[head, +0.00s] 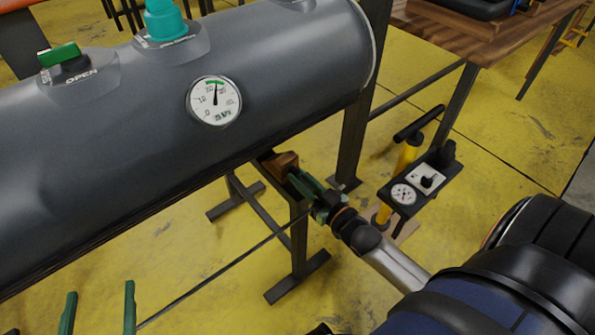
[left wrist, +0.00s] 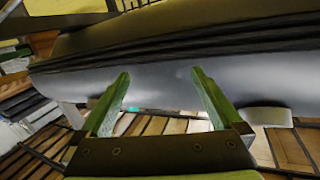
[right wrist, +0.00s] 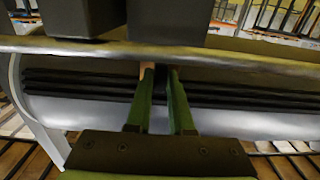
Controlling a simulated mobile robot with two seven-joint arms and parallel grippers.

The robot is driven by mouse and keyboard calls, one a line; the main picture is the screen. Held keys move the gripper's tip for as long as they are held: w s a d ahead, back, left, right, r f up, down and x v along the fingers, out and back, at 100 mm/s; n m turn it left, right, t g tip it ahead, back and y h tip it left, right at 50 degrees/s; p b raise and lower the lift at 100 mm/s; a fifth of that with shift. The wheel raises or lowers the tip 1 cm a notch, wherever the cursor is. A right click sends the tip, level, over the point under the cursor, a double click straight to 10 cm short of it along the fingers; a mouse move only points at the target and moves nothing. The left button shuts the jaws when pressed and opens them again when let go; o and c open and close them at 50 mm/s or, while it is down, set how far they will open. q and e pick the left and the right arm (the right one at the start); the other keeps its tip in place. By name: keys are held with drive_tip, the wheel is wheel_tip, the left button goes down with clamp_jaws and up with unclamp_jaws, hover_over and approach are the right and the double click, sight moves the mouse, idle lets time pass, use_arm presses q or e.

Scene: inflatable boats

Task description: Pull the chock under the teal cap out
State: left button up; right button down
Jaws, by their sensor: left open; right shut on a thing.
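The teal cap (head: 165,20) stands on top of the grey tube (head: 120,150). A brown wooden chock (head: 284,161) shows at the tube's lower edge, below and to the right of the cap in the head view; part of it is hidden by the tube and my fingers. My right gripper (head: 296,178) is shut on this chock. In the right wrist view its fingers (right wrist: 160,75) are close together, with a little brown at their tips. My left gripper (head: 100,292) is open and empty in front of the tube; its spread fingers also show in the left wrist view (left wrist: 160,76).
A green valve lever (head: 60,55) and a round gauge (head: 214,101) sit on the tube. A dark stand leg (head: 298,240) is close to my right gripper. A yellow pump (head: 408,155) with a control box (head: 425,178) stands to the right. A wooden table (head: 460,40) is behind.

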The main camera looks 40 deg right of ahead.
drive_tip(key=shift+s+p, duration=0.6)
drive_tip(key=shift+s, duration=0.5)
drive_tip(key=shift+s+f, duration=0.1)
drive_tip(key=shift+f, duration=0.05)
use_arm(q)
drive_tip(key=s+f+n+g+y, duration=0.1)
drive_tip(key=s+f+g, duration=0.2)
drive_tip(key=f, duration=0.6)
drive_tip(key=shift+g, duration=0.5)
use_arm(e)
drive_tip(key=c, duration=0.8)
unclamp_jaws()
drive_tip(key=shift+d, duration=0.1)
use_arm(q)
drive_tip(key=shift+s+r, duration=0.1)
